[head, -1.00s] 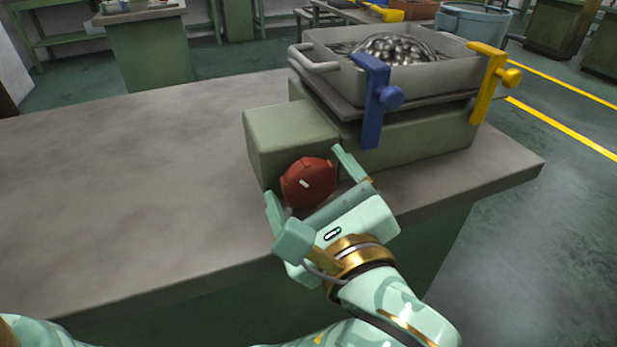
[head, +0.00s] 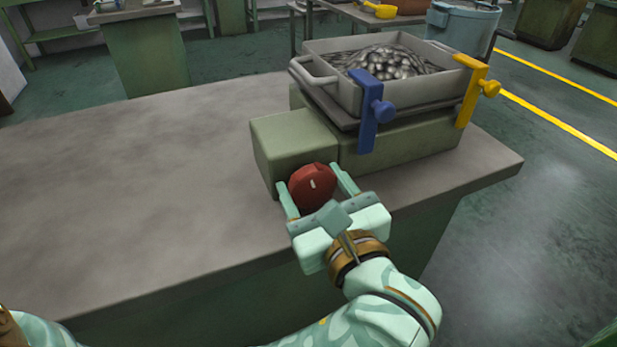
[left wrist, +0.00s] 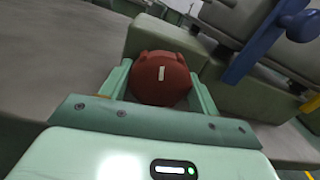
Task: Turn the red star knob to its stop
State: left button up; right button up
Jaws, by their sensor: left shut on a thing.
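The red star knob (head: 313,187) sits on the front face of a green block (head: 292,141) on the bench. A pale mark on its face stands nearly upright. My left gripper (head: 316,190) is shut on the knob, one finger on each side of it. In the left wrist view the knob (left wrist: 160,78) lies between the two pale green fingers (left wrist: 160,90). My right gripper is not in view.
A grey tray of metal pieces (head: 420,95) stands on the green base behind the knob. A blue clamp (head: 368,115) and a yellow clamp (head: 471,95) hang at its front. The grey bench top (head: 140,170) is clear to the left.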

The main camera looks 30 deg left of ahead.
pick_arm(q)
jog(key=shift+r+m+p, duration=0.2)
jog(key=shift+m+p, duration=0.7)
jog(key=shift+f+m+p, duration=0.2)
jog(key=shift+m+p, duration=0.25)
jog(key=shift+m, duration=0.05)
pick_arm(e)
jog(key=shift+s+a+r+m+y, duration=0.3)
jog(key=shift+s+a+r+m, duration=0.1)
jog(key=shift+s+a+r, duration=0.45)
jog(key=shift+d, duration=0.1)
pick_arm(q)
jog(key=o, duration=1)
jog(key=shift+d, duration=0.1)
